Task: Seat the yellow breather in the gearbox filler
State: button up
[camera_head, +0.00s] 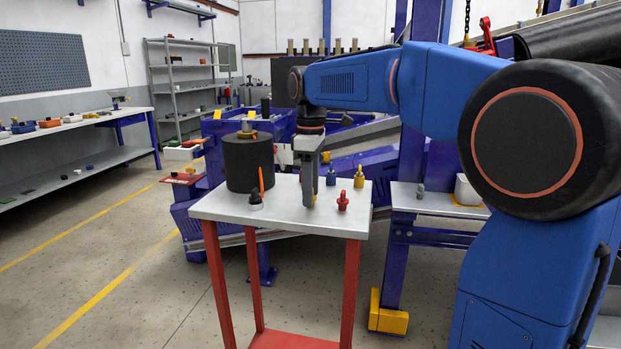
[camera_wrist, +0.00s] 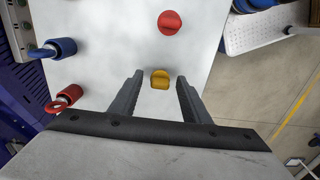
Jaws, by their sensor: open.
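The yellow breather (camera_wrist: 160,79) shows in the wrist view as a small yellow cap on the grey tabletop, between the two fingers. My gripper (camera_head: 309,200) points down over the red-legged table and is open, with a visible gap on each side of the yellow cap. In the head view my gripper seems to hide this cap. Another yellow-topped piece (camera_head: 359,179) stands at the table's back right. I cannot make out the gearbox filler for certain.
A red piece (camera_head: 343,201) stands right of my gripper, and a blue piece (camera_head: 331,176) stands behind it. A red-ended piece (camera_wrist: 66,96) is left in the wrist view. A black drum (camera_head: 248,164) and a small orange-stemmed piece (camera_head: 256,197) are at the left.

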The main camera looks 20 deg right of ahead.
notch_tip(320, 180, up, 17)
jog(key=shift+s+a+r, duration=0.15)
jog(key=shift+s+r, duration=0.05)
jog(key=shift+s, duration=0.05)
dwell(0.4)
jog(key=s+d+f+m+t, duration=0.2)
jog(key=s+f+m, duration=0.4)
jog(key=s+f, duration=0.9)
jog(key=s+d+f+m+t, duration=0.2)
jog(key=s+d+f+m, duration=0.3)
jog(key=s+f, duration=1)
notch_tip(320, 180, down, 4)
jog(key=shift+s+f+m+t, duration=0.2)
jog(key=shift+m+t, duration=0.2)
jog(key=shift+m, duration=0.1)
jog(key=shift+d, duration=0.1)
jog(key=shift+c, duration=0.6)
